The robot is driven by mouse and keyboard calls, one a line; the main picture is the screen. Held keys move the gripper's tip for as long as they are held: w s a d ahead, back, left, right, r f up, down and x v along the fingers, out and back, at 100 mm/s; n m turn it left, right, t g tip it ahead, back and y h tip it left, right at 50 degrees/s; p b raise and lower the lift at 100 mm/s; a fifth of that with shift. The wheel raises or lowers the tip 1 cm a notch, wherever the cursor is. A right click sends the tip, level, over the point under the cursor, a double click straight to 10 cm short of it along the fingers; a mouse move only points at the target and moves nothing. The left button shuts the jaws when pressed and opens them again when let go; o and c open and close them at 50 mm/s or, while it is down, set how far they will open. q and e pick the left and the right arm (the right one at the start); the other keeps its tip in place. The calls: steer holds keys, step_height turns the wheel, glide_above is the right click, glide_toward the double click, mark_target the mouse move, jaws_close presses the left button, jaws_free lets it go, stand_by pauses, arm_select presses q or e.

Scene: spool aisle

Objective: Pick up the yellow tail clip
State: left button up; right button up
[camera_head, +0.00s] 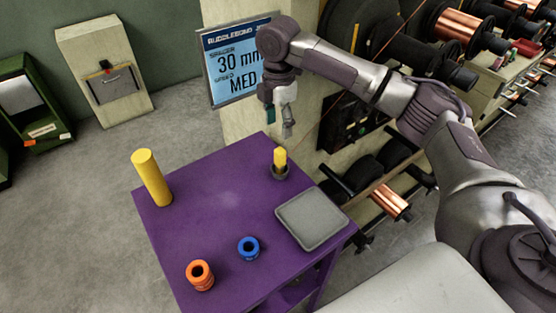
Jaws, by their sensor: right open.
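The yellow tail clip (280,157) stands upright in a small dark round holder (280,173) near the back right edge of the purple table (215,228). My right gripper (279,120) points down above the clip, apart from it. Its fingers are open with nothing seen between them. My left gripper is not in view.
A tall yellow cylinder (151,178) stands at the table's left. A grey tray (296,241) lies at the right edge; an orange spool (200,276) and a blue spool (248,248) stand near the front. A display sign (226,75) and copper wire spools (458,25) are behind.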

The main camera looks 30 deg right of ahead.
mark_target(280, 150)
step_height(280, 150, down, 4)
steer(key=shift+f, duration=0.25)
steer(key=f+p, duration=0.2)
steer(key=shift+s+d+f, duration=0.1)
steer(key=shift+s+f, duration=0.2)
steer(key=shift+f, duration=0.1)
step_height(280, 150, down, 2)
steer(key=shift+f, duration=0.2)
steer(key=shift+w, duration=0.1)
jaws_close()
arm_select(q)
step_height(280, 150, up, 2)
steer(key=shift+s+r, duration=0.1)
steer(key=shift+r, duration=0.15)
arm_select(e)
steer(key=shift+r, duration=0.2)
